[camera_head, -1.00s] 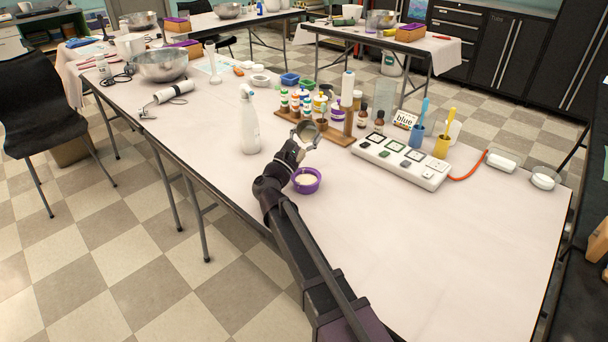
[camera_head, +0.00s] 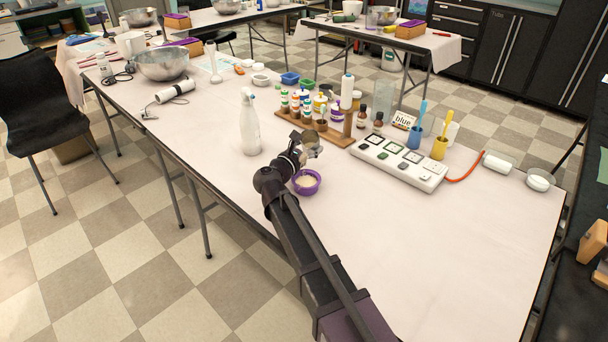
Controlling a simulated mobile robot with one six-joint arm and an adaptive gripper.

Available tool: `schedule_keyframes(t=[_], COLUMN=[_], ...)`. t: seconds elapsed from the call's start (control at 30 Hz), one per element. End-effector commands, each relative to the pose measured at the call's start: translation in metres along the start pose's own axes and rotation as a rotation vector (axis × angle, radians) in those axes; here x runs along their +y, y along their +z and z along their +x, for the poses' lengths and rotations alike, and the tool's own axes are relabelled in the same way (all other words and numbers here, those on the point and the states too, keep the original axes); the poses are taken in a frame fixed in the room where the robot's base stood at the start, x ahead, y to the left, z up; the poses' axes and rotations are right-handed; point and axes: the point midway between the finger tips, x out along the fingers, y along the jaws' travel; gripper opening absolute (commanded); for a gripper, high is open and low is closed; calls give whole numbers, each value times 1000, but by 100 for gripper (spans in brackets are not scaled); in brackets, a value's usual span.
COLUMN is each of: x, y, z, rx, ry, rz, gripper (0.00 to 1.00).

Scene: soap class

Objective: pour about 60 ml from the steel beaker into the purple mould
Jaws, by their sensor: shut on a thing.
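The steel beaker (camera_head: 312,142) is small in view, held above the table just beyond the purple mould. My gripper (camera_head: 303,147) is shut on it from the left side; the fingers hide part of it. How far the beaker tilts, and its contents, are too small to tell. The purple mould (camera_head: 316,187) sits on the table nearer to me, below and in front of the gripper. It is round and open, with pale material inside. No stream between beaker and mould can be made out.
A white spray bottle (camera_head: 250,128) stands left of the gripper. A wooden rack of small bottles (camera_head: 292,121) is just behind the beaker. A white panel with square pads (camera_head: 400,162) lies to the right. The table's front right is clear.

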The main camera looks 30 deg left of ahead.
Motion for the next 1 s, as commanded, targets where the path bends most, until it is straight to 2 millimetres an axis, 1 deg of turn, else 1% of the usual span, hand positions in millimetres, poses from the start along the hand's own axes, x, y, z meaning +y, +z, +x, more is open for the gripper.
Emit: schedule_keyframes(t=[0.2, 0.6, 0.7, 1.0], x=[2, 5, 4, 4], y=[-9, -8, -16, -27], z=[7, 19, 22, 27], rx=[89, 245, 286, 379], ry=[-14, -42, -50, -64], rz=[-39, -110, -128, -170], gripper=[17, 17, 17, 17])
